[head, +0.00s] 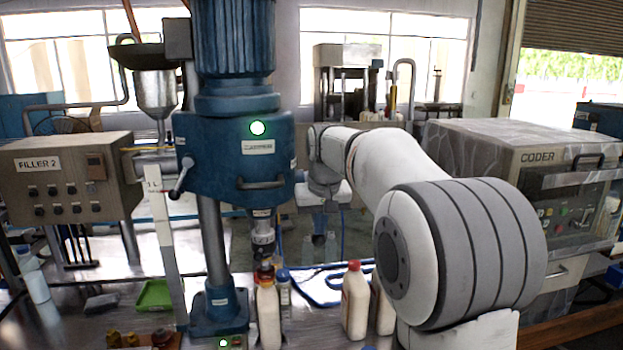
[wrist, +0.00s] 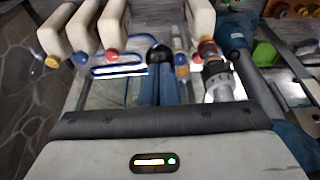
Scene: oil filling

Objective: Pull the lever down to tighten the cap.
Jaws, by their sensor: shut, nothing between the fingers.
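The blue capping press (head: 235,155) stands left of centre in the head view. Its lever (head: 181,179) sits on the left side of the press head and slants down to a dark knob. A cream bottle (head: 268,318) stands upright under the spindle chuck (head: 262,240). Its reddish cap (wrist: 207,49) shows just beyond the chuck in the wrist view; whether chuck and cap touch is unclear. My gripper (head: 320,238) hangs right of the press, apart from the lever. In the wrist view its fingers (wrist: 160,56) are together and empty. The lever is not identifiable there.
Cream bottles (head: 356,300) stand right of the press, and a small clear bottle (head: 284,290) is close beside the capped one. A green tray (head: 154,295) lies left of the column. The filler box (head: 70,178) is at left, the coder (head: 530,190) at right.

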